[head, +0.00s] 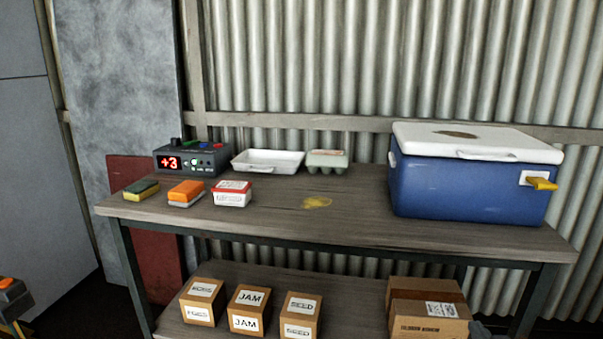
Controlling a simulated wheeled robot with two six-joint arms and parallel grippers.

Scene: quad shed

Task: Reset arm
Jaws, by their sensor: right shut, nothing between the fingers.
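My right gripper (480,329) shows only as a small dark grey shape at the bottom edge, right of the cardboard boxes and below the tabletop. It is shut and empty, and most of it is cut off by the frame.
The workbench (340,235) holds a blue cooler (465,190) with a white lid, a device reading "+3" (190,158), a white tray (267,161), an egg carton (327,160), sponges (141,190), an orange block (186,190) and a red-lidded tub (232,197). Labelled boxes (247,312) fill the lower shelf.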

